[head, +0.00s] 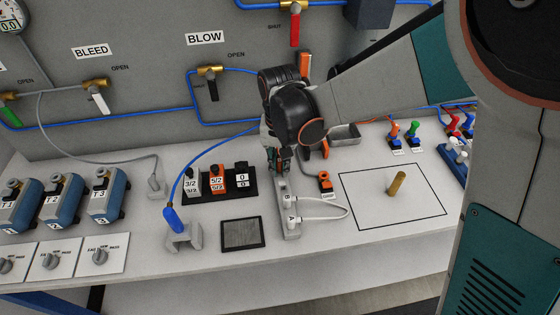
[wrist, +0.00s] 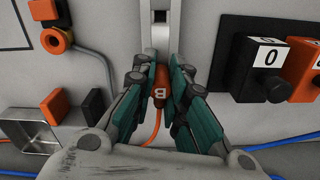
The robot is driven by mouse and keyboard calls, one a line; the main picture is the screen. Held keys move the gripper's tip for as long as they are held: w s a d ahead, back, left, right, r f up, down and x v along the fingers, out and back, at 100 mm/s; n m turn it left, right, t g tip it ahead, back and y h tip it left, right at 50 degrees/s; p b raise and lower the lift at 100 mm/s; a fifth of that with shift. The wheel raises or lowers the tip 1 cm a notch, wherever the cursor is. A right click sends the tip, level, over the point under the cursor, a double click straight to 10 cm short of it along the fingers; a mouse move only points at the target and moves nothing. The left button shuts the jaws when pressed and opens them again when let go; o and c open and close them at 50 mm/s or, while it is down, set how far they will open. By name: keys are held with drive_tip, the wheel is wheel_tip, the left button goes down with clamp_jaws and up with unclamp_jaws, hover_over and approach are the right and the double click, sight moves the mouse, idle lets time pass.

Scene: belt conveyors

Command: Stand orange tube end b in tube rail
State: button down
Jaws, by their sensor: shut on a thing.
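My gripper (head: 281,168) is at the far end of the pale grey tube rail (head: 291,232). In the wrist view my gripper (wrist: 161,88) is shut on the orange tube end b (wrist: 159,92), a small orange plug marked B. The orange tube (wrist: 152,128) runs from it back under the wrist. The rail (wrist: 160,42) shows beyond the fingertips, with one dark square slot open. The fingers hide the plug's tip, so I cannot tell whether it is inside a slot. In the head view the rail also carries white tube ends marked B (head: 287,197) and A (head: 292,217).
A black panel with valve blocks (head: 217,181) lies left of the rail. An orange fitting (head: 325,182) and a metal tray (head: 345,133) are to its right. A brass-coloured cylinder (head: 396,184) stands in an outlined square with free room. A dark pad (head: 243,233) lies in front.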

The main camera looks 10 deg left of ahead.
sight(280, 159)
drive_tip(key=shift+f, duration=0.1)
drive_tip(key=c, duration=1.5)
unclamp_jaws()
drive_tip(key=shift+o, duration=0.3)
drive_tip(key=o, duration=0.4)
drive_tip(key=shift+r+p, duration=2.45)
drive_tip(key=shift+r, duration=1.1)
drive_tip(key=shift+w, duration=0.1)
